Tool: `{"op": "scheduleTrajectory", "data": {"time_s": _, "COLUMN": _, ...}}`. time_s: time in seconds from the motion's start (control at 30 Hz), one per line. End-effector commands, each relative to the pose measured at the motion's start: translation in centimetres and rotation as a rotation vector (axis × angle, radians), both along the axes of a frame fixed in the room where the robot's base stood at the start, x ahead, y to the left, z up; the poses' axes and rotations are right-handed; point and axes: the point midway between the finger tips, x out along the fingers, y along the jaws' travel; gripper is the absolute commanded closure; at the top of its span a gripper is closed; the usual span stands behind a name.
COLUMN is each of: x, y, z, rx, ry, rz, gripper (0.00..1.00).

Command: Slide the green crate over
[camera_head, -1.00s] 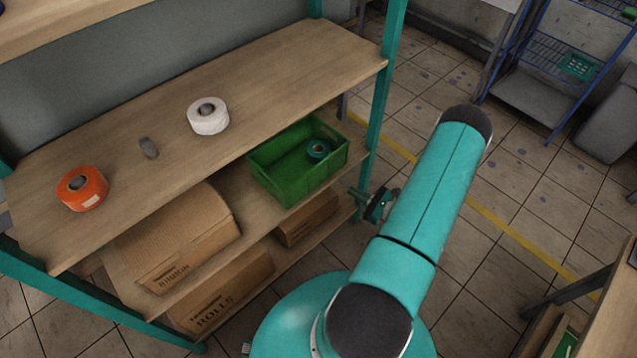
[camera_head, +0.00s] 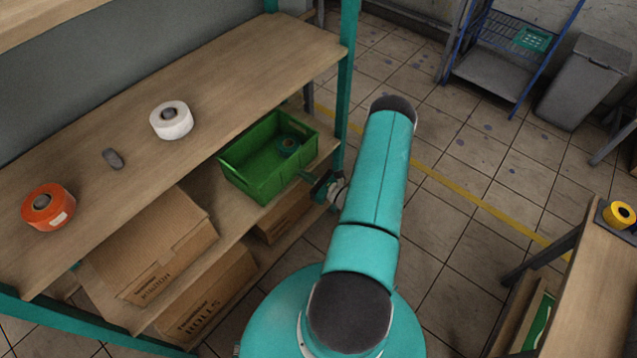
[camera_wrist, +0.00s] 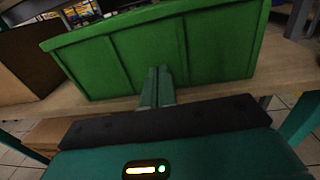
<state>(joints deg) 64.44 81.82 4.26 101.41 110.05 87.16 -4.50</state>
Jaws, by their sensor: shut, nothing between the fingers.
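My gripper (camera_head: 305,176) is at the crate's front right side in the head view. In the wrist view the crate's green wall (camera_wrist: 120,60) fills the upper middle. My two teal fingers (camera_wrist: 157,85) are together, empty, and point at the lower part of that wall. They are at or very close to the wall; I cannot tell whether they touch it.
A cardboard box (camera_head: 150,245) stands left of the crate on the same shelf (camera_head: 215,208). The top shelf (camera_head: 235,75) holds a white roll (camera_head: 171,120), an orange roll (camera_head: 48,206) and a grey object (camera_head: 113,159). A teal post (camera_head: 346,85) rises at the shelf's right end.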

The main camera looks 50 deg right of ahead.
Motion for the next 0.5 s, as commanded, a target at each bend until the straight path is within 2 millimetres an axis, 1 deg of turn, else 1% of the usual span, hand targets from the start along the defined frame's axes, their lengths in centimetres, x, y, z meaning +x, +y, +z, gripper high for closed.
{"op": "scheduleTrajectory", "data": {"time_s": 0.03, "x": 0.7, "y": 0.2, "z": 0.0, "rx": -0.001, "ry": 0.000, "rz": 0.003, "gripper": 1.00}}
{"op": "scheduleTrajectory", "data": {"time_s": 0.1, "x": 1.4, "y": 0.3, "z": 0.0, "rx": 0.000, "ry": 0.000, "rz": 0.002, "gripper": 1.00}}
{"op": "scheduleTrajectory", "data": {"time_s": 0.2, "x": 1.8, "y": 0.3, "z": 0.0, "rx": 0.001, "ry": 0.001, "rz": 0.001, "gripper": 1.00}}
{"op": "scheduleTrajectory", "data": {"time_s": 0.5, "x": 1.9, "y": 0.3, "z": 0.0, "rx": 0.001, "ry": 0.001, "rz": 0.000, "gripper": 1.00}}
